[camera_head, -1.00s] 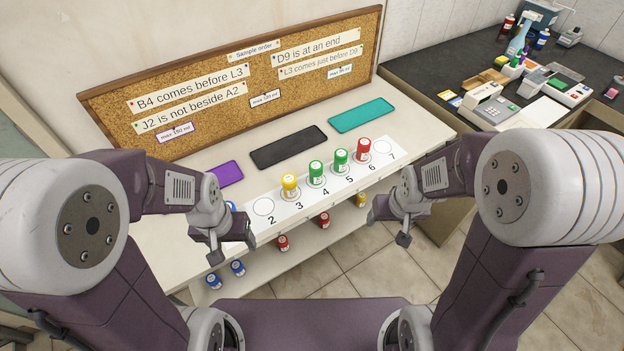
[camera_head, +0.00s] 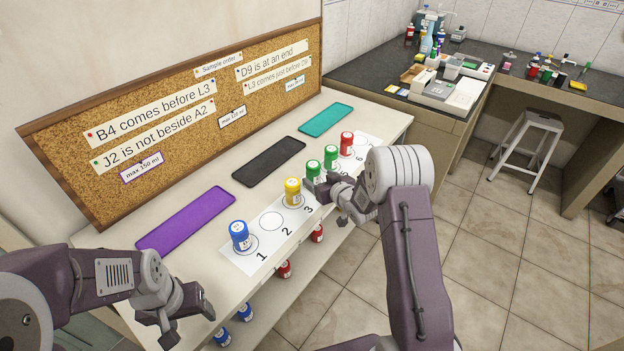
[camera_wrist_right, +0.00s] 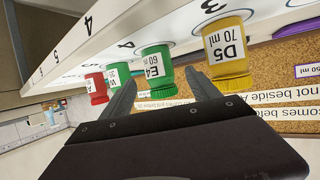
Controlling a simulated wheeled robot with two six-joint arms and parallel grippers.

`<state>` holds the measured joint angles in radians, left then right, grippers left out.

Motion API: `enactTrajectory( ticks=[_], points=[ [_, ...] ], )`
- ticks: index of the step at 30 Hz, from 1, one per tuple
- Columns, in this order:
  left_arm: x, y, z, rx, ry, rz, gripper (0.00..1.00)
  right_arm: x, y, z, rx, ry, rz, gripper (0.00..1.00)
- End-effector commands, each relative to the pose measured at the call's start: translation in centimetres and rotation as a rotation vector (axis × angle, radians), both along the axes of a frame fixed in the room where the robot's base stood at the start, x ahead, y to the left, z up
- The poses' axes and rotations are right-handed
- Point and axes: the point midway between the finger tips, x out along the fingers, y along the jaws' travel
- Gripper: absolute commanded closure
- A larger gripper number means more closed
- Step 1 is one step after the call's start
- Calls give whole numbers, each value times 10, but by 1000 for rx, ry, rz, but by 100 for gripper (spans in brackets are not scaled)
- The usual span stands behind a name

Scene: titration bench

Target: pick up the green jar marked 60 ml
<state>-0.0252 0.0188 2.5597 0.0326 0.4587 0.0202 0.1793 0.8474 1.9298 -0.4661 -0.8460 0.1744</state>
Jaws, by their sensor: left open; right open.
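The green jar marked E4, 60 ml (camera_wrist_right: 157,66) shows in the right wrist view, where the picture is upside down. In the head view this green jar (camera_head: 313,168) stands upright on the numbered strip beside the yellow jar. My right gripper (camera_head: 329,203) is open at the front edge of the strip, close to it. In the right wrist view the jar appears between the two fingertips of the gripper (camera_wrist_right: 161,78); I cannot tell whether they reach around it. My left gripper (camera_head: 188,324) is open and empty at the lower left, away from the jars.
The yellow jar D5, 70 ml (camera_wrist_right: 226,50) and another green jar (camera_wrist_right: 118,76) flank it closely. A red jar (camera_head: 347,143) and a blue jar (camera_head: 240,235) stand on the strip too. Purple (camera_head: 187,220), black (camera_head: 269,160) and teal (camera_head: 326,119) mats lie behind.

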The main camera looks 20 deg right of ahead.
Motion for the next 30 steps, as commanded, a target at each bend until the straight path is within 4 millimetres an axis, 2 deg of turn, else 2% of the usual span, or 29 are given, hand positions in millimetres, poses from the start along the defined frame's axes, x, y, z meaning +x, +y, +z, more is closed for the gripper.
enactTrajectory(
  ticks=[5,10,14,21,22,29,30],
  points=[
    [0,0,0,0,0,0,34,7,1,-2,0,1,0,30],
    [0,0,2,0,0,0,34,35,4,-10,-1,0,0,30],
    [0,0,0,0,0,0,34,50,7,-17,0,1,0,30],
    [0,0,0,0,0,0,34,53,7,-18,0,2,-1,30],
    [0,0,0,0,0,0,34,53,7,-18,0,2,-1,32],
    [0,0,0,0,0,0,34,52,7,-18,0,2,-1,96],
    [0,0,0,0,0,0,34,52,7,-17,0,1,-1,97]
  ],
)
